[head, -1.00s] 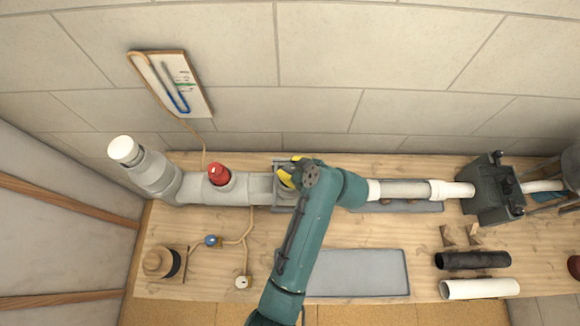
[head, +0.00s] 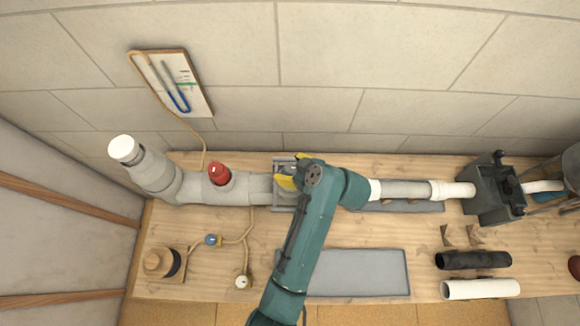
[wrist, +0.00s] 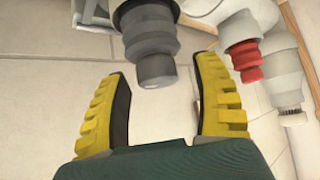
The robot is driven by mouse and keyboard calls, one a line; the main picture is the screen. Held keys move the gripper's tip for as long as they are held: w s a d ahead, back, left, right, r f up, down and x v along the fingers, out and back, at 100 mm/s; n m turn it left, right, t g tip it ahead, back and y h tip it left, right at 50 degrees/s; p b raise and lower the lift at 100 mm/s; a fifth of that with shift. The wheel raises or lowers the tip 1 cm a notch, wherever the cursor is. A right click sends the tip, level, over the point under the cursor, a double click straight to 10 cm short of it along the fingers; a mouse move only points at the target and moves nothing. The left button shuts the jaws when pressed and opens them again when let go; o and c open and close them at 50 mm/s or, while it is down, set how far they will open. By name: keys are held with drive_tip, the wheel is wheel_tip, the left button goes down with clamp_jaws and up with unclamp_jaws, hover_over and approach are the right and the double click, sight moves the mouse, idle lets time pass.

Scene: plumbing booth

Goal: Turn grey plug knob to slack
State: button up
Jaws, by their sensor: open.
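The grey plug knob (wrist: 150,55) shows in the wrist view as a stepped dark grey cylinder at the top centre. My gripper (wrist: 162,68) is open and empty, with its yellow fingers on either side of the knob's lower end in the picture. I see no contact, and the depth between them is hard to tell. In the head view my gripper (head: 294,171) is over the middle of the grey pipe (head: 200,188). My wrist hides the plug knob there.
A red knob (head: 219,174) stands on the pipe left of my gripper; it also shows in the wrist view (wrist: 243,60). A gauge board (head: 172,82) leans at the wall. A grey mat (head: 355,272) and loose pipes (head: 473,260) lie in front. A dark vise (head: 493,190) stands right.

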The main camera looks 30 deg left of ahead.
drive_tip(key=v, duration=1.1)
drive_tip(key=shift+d+r, duration=0.2)
drive_tip(key=shift+r, duration=0.05)
